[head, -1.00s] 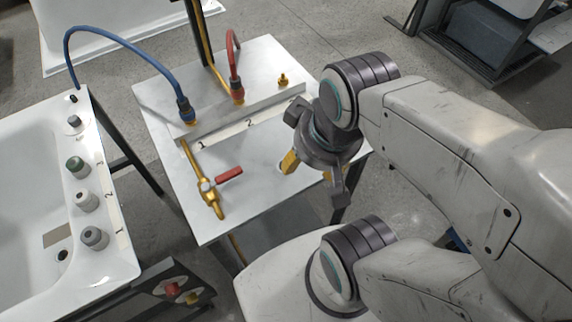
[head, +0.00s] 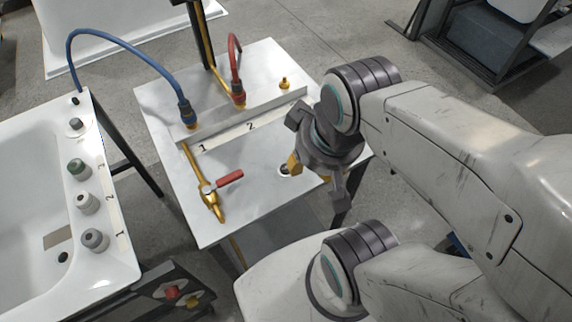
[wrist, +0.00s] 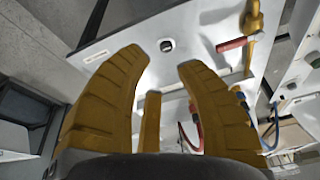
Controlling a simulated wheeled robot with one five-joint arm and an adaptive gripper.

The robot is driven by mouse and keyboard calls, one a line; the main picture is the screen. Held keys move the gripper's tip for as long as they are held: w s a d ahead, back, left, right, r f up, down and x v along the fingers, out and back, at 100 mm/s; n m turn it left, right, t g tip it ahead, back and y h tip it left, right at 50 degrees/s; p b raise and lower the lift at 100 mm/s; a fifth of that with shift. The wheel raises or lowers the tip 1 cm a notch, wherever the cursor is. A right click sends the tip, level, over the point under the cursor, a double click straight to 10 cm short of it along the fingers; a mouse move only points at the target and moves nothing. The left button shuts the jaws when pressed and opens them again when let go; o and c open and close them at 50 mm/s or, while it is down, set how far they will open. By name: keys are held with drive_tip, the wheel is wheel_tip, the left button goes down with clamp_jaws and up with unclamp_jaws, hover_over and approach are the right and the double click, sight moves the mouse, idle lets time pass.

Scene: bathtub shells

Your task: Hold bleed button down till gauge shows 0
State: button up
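A small dark round button (head: 284,169) in a pale ring sits on the grey-white bench top (head: 235,215), near its right edge. It also shows in the wrist view (wrist: 167,46), beyond the fingertips. I take it for the bleed button. My gripper (head: 309,168) is above the bench, just right of the button in the head view. In the wrist view its yellow fingers (wrist: 162,66) are spread apart with nothing held between them. The fingertips appear apart from the button. I cannot make out a gauge dial in either view.
A brass valve (head: 209,190) with a red lever (head: 229,177) lies left of the button. A blue hose (head: 125,38) and a red hose (head: 234,65) join the raised back block. A white tub (head: 30,215) with several knobs stands at left. Bare bench top surrounds the button.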

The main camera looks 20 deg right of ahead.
clamp_jaws()
drive_tip(key=c, duration=0.5)
unclamp_jaws()
idle(0.4)
